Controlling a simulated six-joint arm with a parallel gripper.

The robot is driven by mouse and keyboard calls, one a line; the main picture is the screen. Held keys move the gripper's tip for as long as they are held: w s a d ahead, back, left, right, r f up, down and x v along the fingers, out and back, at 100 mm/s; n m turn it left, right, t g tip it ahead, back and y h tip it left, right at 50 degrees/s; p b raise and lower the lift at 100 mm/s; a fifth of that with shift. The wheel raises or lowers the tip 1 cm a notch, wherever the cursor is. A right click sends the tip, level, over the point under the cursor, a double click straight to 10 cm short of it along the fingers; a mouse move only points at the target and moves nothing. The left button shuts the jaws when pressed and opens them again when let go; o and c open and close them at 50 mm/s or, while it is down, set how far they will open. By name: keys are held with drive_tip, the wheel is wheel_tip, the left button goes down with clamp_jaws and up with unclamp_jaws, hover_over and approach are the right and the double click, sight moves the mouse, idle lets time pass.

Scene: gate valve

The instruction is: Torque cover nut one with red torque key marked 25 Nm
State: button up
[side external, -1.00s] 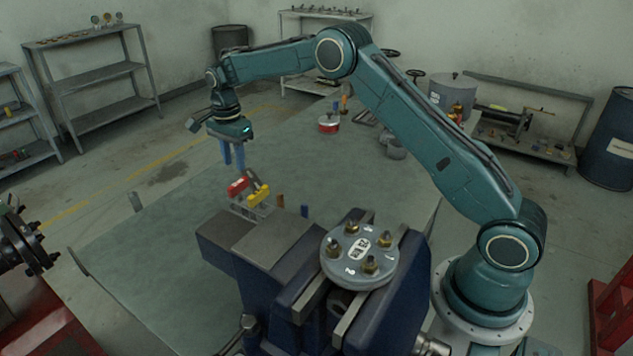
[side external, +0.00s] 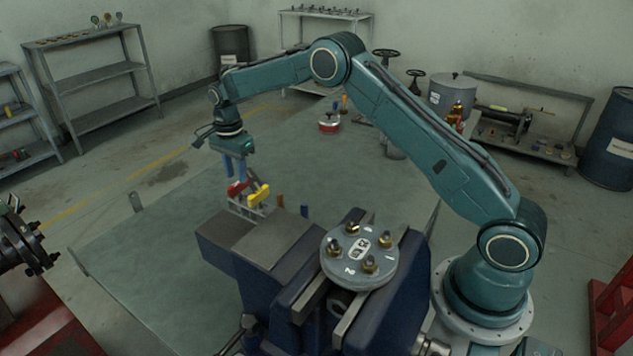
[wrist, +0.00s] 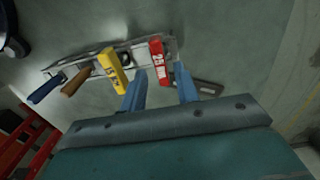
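The red torque key (wrist: 158,60), marked 25, stands in a rack in the wrist view. In the side view the red key (side external: 235,188) is partly hidden by my fingers. My gripper (wrist: 161,72) is open, with one blue finger on each side of the red key's handle; I cannot tell whether they touch it. In the side view my gripper (side external: 236,174) points down at the key. The round grey cover (side external: 345,275) with several brass-coloured nuts lies over the blue vise. Which nut is number one is too small to tell.
A yellow key (wrist: 113,70) stands left of the red one in the rack (wrist: 140,48), with brown (wrist: 76,82) and blue (wrist: 46,88) handles further left. The blue vise (side external: 255,245) stands in front of the rack. The green-grey bench (side external: 150,260) is largely clear.

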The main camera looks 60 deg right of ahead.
sight(237, 182)
drive_tip(key=shift+f, duration=1.7)
clamp_jaws()
drive_tip(key=shift+r, duration=0.2)
drive_tip(key=shift+r, duration=2.8)
drive_tip(key=shift+a+r, duration=0.1)
